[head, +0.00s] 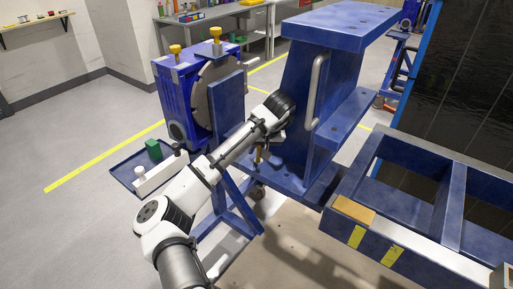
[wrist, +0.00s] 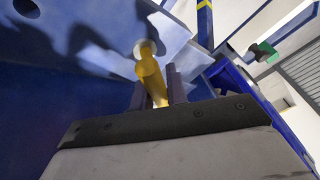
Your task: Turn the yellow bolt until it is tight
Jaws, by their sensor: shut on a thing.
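The yellow bolt (wrist: 151,78) stands between my two dark fingers in the wrist view. Its far end meets a round, pale and yellow seat (wrist: 146,49) in the blue plate. My gripper (wrist: 158,92) is shut on the bolt. In the head view a small yellow part of the bolt (head: 258,156) shows low beside the blue rotary jig (head: 290,175), under the end of my arm. My fingers are hard to make out there. The wrist view does not show clearly how deep the bolt sits.
A blue unit with a round plate (head: 205,95) and yellow knobs on top stands left of my arm. A tray (head: 124,172) with a green block lies left. A grey handle (head: 316,90) stands out from the jig. A blue frame (head: 400,235) fills the right.

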